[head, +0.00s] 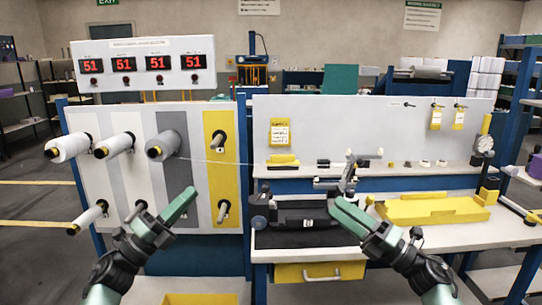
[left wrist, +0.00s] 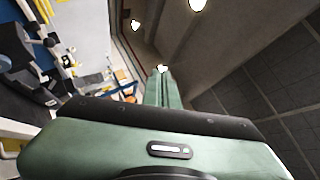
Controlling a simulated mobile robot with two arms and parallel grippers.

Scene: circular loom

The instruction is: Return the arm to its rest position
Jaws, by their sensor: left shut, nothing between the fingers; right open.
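My left gripper (head: 190,192) is raised in front of the spool panel (head: 231,165). Its green fingers are shut with nothing between them, pointing up and to the right. In the left wrist view its fingers (left wrist: 163,88) lie together. My right gripper (head: 337,204) is open, in front of the bench at the black tool holder (head: 305,222). It overlaps the holder's right end in the picture; I cannot tell whether they touch.
A yellow tray (head: 430,210) lies on the right bench. Red displays (head: 140,64) stand above the panel. A yellow drawer (head: 320,272) is below.

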